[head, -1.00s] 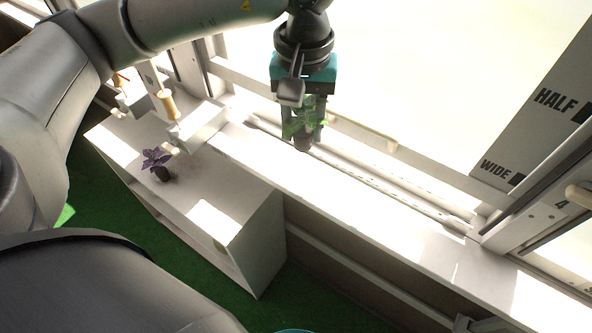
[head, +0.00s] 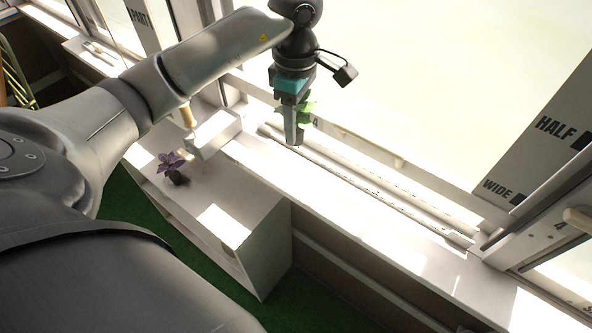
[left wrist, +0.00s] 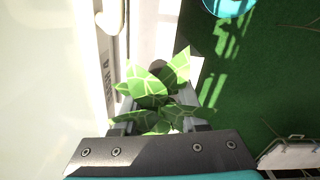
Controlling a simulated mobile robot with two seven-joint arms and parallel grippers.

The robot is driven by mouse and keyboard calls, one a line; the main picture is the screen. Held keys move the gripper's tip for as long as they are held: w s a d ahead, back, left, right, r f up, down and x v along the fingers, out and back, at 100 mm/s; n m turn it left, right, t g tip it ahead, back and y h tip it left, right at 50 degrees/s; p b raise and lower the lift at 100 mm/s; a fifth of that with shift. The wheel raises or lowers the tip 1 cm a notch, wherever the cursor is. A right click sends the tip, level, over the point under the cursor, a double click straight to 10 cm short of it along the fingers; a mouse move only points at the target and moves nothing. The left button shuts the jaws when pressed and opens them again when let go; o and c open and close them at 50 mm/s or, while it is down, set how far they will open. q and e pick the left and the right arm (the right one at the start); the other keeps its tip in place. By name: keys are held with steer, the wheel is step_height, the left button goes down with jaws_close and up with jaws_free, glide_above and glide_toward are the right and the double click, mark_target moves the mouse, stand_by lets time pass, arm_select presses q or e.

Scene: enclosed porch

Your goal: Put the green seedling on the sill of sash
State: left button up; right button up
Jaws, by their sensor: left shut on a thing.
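The green seedling (head: 308,108) is mostly hidden behind my left gripper (head: 294,138) in the head view, with its leaves showing at the right. My left gripper points down, shut on the seedling, over the window side of the long white sill (head: 345,200). Whether the seedling touches the sill cannot be told. In the left wrist view the seedling's patterned leaves (left wrist: 155,88) spread between the fingers, hiding its base. A sash frame marked "SASH 4" (left wrist: 108,85) stands beside it there. My right gripper is not in view.
A purple seedling (head: 172,166) stands on the white cabinet (head: 250,215), near a white box (head: 214,133). Metal rails (head: 370,190) run along the sill. A panel marked HALF and WIDE (head: 535,130) is at the right.

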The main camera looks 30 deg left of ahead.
arm_select(q)
step_height(320, 180, down, 10)
steer(key=shift+r+b, duration=0.2)
steer(key=shift+b, duration=0.15)
steer(key=shift+f, duration=2.1)
steer(key=shift+f+b, duration=0.1)
steer(key=shift+b, duration=0.2)
steer(key=o, duration=0.5)
steer(key=shift+f, duration=0.1)
steer(key=o, duration=0.5)
steer(key=shift+r, duration=0.2)
steer(key=shift+r, duration=0.35)
step_height(320, 180, up, 11)
steer(key=shift+r+p, duration=0.2)
steer(key=shift+p, duration=0.35)
